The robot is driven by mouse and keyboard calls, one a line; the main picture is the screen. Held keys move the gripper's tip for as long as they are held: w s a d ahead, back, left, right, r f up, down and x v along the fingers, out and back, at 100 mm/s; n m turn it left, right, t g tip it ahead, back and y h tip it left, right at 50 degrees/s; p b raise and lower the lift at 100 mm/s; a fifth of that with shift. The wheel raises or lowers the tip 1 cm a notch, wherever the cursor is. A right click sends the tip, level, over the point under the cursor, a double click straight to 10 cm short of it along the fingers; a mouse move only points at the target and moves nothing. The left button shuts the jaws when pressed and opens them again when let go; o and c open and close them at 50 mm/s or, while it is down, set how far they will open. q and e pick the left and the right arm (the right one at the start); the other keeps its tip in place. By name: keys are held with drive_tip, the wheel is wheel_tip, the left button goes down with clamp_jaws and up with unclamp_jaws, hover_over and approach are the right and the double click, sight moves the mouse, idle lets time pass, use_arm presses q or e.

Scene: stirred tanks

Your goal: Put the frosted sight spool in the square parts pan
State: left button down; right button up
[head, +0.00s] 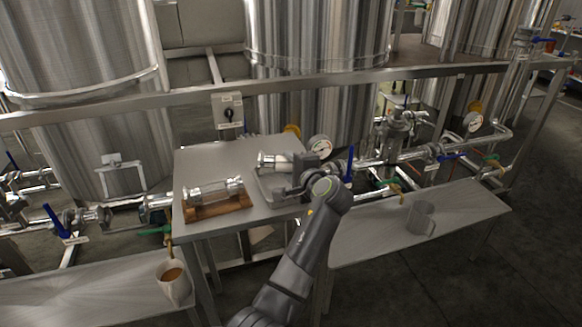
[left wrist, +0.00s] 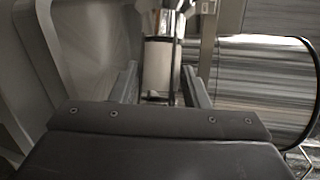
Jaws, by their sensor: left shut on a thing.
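The frosted sight spool (head: 283,163) has a whitish body and shiny metal ends. It lies roughly level over the back part of the square parts pan (head: 264,193), a low grey pan on the small steel table. My left gripper (head: 300,170) is shut on the spool, and its wrist hides the spool's right part and much of the pan. I cannot tell whether the spool touches the pan. In the left wrist view the spool (left wrist: 158,72) sits between the two fingers of my left gripper (left wrist: 160,88). My right gripper is not in view.
A clear sight spool (head: 208,190) lies on a wooden cradle (head: 222,207) left of the pan. A mug (head: 174,282) stands on the lower left bench, a grey mug (head: 420,217) on the right bench.

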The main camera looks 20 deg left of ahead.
use_arm(q)
drive_tip(key=shift+f, duration=0.55)
drive_tip(key=c, duration=0.8)
unclamp_jaws()
